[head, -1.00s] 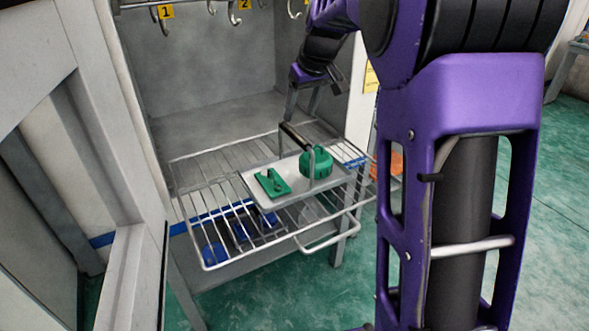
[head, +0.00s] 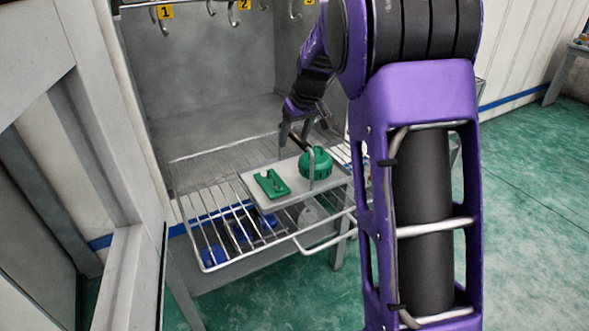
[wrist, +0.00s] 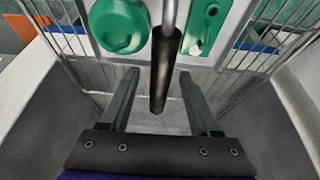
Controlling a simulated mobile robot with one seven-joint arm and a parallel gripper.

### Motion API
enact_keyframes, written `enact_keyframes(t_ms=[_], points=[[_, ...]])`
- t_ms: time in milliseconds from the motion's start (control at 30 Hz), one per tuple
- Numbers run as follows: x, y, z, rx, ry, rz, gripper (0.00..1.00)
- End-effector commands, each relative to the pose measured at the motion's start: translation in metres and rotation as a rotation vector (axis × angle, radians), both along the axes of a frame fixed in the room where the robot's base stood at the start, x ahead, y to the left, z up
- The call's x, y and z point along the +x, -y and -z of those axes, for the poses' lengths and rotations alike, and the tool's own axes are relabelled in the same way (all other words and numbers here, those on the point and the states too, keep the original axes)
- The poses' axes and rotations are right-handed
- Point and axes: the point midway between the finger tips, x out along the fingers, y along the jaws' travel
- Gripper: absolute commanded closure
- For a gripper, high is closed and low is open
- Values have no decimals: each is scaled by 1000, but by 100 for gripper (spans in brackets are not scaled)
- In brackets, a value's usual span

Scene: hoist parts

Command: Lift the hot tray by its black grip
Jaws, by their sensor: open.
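The light grey tray (head: 298,203) sits on a pulled-out wire rack in the head view. It bears a green round pot (head: 316,164) and a flat green piece (head: 271,183). A metal handle with a black grip (head: 299,142) rises over the tray. My gripper (head: 294,131) is at the far end of this grip. In the wrist view, my gripper (wrist: 157,71) is open, with one finger on each side of the black grip (wrist: 161,75) in the picture. Gaps show on both sides. I cannot tell whether the fingers are level with the grip.
The wire rack (head: 215,266) extends from a grey cabinet (head: 205,75) with hooks (head: 232,14) above. Blue objects (head: 214,255) show beneath the rack. A grey frame post (head: 130,275) stands at the left. Green floor is clear at the right.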

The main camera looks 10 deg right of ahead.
Motion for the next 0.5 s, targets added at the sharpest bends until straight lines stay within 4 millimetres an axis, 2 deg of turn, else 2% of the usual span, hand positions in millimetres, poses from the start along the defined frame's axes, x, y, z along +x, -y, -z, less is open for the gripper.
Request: enact_keyframes(t_ms=[500], points=[[0, 0, 5, 0, 0, 0, 37]])
